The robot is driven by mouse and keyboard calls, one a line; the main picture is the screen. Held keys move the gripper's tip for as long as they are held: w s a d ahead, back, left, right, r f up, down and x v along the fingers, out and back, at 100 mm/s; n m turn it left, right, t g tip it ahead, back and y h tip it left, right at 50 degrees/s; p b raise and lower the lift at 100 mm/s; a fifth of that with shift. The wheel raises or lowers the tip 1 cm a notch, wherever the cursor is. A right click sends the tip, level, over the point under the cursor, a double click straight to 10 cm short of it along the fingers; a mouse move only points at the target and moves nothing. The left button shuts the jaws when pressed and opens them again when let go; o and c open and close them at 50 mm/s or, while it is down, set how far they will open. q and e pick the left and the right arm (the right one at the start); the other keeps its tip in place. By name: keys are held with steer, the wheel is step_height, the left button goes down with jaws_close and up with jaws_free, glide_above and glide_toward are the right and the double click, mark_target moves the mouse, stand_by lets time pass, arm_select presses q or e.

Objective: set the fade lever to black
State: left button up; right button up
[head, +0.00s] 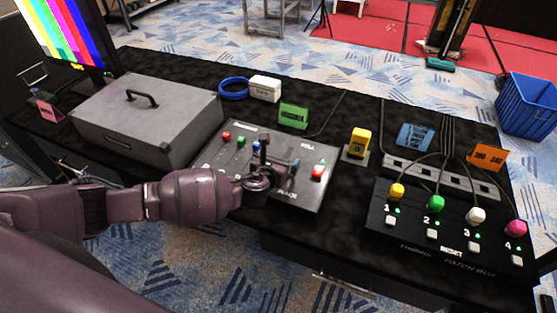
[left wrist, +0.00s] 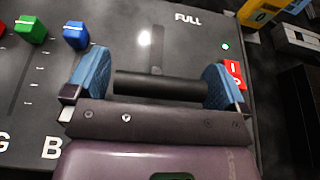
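The fade lever's black crossbar (left wrist: 160,87) lies level between the fingers of my left gripper (left wrist: 157,82) in the left wrist view. The blue-padded fingers stand wide apart, one near each end of the bar, with a thin gap at the left end. A slot (left wrist: 157,52) runs up from the bar toward the word FULL. In the head view my left gripper (head: 275,167) is over the grey control panel (head: 312,192) and covers most of the lever. A label at the panel's front edge is too small to read surely. My right gripper is not in view.
Red, green and blue sliders stand left of the lever; the blue slider (left wrist: 76,35) is close to my left finger. A red button (head: 318,172) is on the right. A grey case (head: 150,115), yellow block (head: 358,140) and patch box (head: 450,225) flank the panel.

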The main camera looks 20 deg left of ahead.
arm_select(q)
steer(key=p+v, duration=0.2)
steer(key=v, duration=0.8)
steer(key=shift+s+r, duration=0.15)
steer(key=shift+s, duration=0.2)
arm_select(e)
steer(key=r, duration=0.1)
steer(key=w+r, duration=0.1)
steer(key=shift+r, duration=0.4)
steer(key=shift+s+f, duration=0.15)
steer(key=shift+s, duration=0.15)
